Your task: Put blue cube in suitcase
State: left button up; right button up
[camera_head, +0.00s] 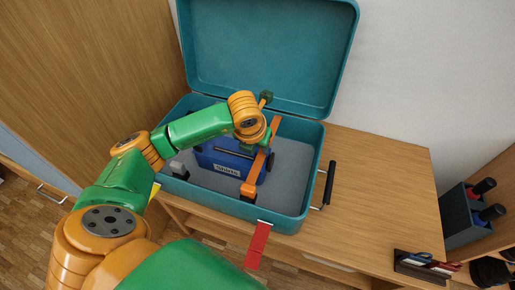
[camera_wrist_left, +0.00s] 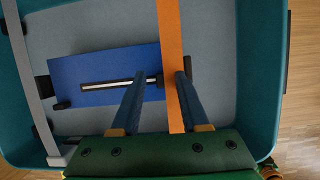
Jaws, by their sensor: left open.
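A blue box-like block (camera_head: 222,160) with a white label and a dark slot lies inside the open teal suitcase (camera_head: 313,175). It also shows in the left wrist view (camera_wrist_left: 100,65). I see no other blue cube. An orange bar (camera_head: 259,170) stands beside or across its right end. In the left wrist view my left gripper (camera_wrist_left: 161,74) is open above the block's right part. The orange bar (camera_wrist_left: 170,40) runs between its fingers; I cannot tell whether they touch it. In the head view my wrist hides most of this gripper. My right gripper is not in view.
The suitcase lid (camera_head: 265,55) stands open at the back. A grey piece (camera_head: 179,169) lies at the suitcase's left. A red tag (camera_head: 257,246) hangs at the front. The wooden table (camera_head: 385,190) is clear right of the suitcase, with a dark holder (camera_head: 420,266) at its front edge.

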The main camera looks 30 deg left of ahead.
pick_arm(q)
jog(key=p+v, duration=0.1)
jog(key=v, duration=0.9)
jog(key=shift+p, duration=0.35)
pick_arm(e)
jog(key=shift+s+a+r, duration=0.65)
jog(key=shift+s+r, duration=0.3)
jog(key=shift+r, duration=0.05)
pick_arm(q)
jog(key=shift+r, duration=0.1)
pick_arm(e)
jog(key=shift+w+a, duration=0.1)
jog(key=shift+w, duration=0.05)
